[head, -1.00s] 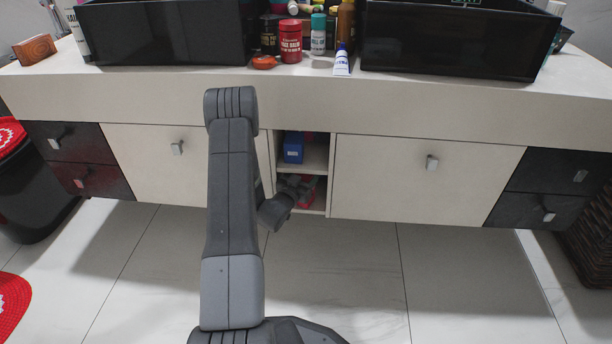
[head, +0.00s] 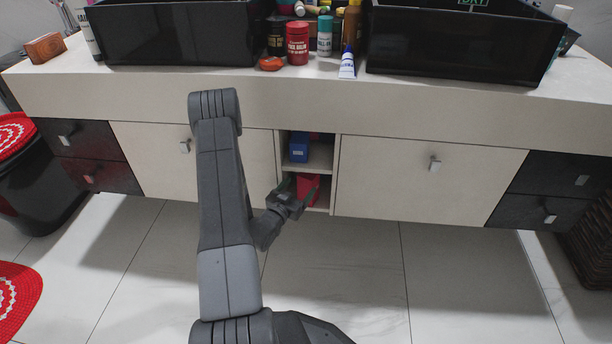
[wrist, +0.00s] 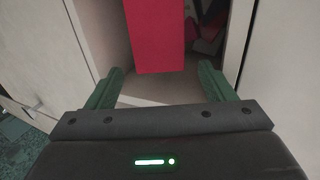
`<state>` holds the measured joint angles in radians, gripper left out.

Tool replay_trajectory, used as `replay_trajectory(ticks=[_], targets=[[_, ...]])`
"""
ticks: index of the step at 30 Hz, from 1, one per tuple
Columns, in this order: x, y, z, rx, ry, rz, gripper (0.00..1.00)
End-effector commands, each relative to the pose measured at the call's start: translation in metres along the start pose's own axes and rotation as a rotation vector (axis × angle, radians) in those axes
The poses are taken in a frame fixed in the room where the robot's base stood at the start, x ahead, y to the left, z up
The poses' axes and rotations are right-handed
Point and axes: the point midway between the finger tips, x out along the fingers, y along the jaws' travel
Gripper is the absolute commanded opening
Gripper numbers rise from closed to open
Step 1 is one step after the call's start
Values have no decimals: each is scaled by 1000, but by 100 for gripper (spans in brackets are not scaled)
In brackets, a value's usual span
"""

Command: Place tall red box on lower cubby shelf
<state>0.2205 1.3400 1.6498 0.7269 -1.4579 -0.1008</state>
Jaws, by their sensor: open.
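The tall red box (head: 308,186) stands in the lower cubby (head: 322,207) of the vanity, partly hidden by my gripper in the head view. In the wrist view the red box (wrist: 157,40) is upright, with its lower end at the shelf, just beyond the fingertips; its top is out of frame. My gripper (head: 288,190) is at the cubby's opening. In the wrist view my gripper (wrist: 160,82) has its two green fingers spread wide, with nothing between them and a gap to the box.
A blue box (head: 299,148) stands on the upper cubby shelf, with something red behind it. Other dark and red items (wrist: 208,30) lie deeper in the lower cubby, right of the box. Cabinet doors (head: 430,185) flank the opening closely. Bottles and two black sinks stand on the counter.

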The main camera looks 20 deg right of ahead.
Motion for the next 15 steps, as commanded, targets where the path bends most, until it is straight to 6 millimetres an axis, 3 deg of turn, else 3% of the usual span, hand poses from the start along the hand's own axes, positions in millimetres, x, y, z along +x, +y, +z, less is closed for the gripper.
replay_trajectory(ticks=[6, 15], targets=[[-28, 0, 0, -1, -2, -1, 76], [-33, 0, 0, 0, 0, 1, 76]])
